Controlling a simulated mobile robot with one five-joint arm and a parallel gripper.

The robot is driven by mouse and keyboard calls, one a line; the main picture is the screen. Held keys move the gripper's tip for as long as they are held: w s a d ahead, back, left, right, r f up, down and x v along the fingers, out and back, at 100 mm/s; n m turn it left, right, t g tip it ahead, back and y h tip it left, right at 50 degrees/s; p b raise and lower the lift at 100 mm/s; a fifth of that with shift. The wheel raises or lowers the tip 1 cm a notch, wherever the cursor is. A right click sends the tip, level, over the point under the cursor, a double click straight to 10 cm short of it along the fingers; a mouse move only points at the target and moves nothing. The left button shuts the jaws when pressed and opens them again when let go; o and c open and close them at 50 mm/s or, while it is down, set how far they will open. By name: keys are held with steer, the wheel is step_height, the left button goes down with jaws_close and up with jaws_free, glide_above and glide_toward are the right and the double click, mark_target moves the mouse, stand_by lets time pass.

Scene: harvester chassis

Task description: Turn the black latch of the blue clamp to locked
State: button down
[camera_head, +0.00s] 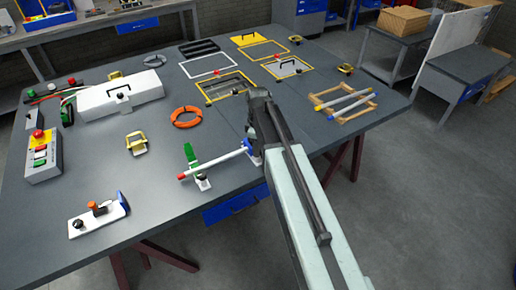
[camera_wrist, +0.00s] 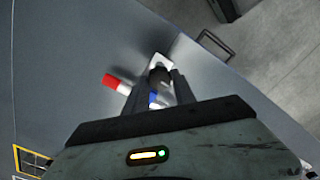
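The blue clamp (camera_head: 256,160) stands near the front edge of the table, mostly hidden behind my arm in the head view. In the wrist view a blue part (camera_wrist: 154,98) of it shows between my fingers, with a white plate beyond. A dark piece, likely the black latch (camera_wrist: 158,72), sits between my fingertips; its angle is unclear. A white rod (camera_head: 218,161) with a red end runs from the clamp to a green clamp (camera_head: 190,156). My gripper (camera_wrist: 159,82) points down over the blue clamp, fingers apart; whether they touch the latch I cannot tell.
A red-orange ring (camera_head: 186,117) and a yellow-framed opening (camera_head: 228,87) lie farther back. A wooden frame with rods (camera_head: 343,102) is to the right. A control box (camera_head: 42,157) and a white-and-blue fixture (camera_head: 98,216) are at the left.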

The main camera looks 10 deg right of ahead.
steer(key=shift+m, duration=0.4)
steer(key=m, duration=0.3)
steer(key=shift+m, duration=0.4)
steer(key=m, duration=0.4)
steer(key=shift+d+m, duration=0.1)
steer(key=shift+m, duration=0.2)
steer(key=m, duration=0.4)
steer(key=shift+m, duration=2.5)
steer(key=c, duration=1)
jaws_free()
steer(key=shift+c, duration=0.2)
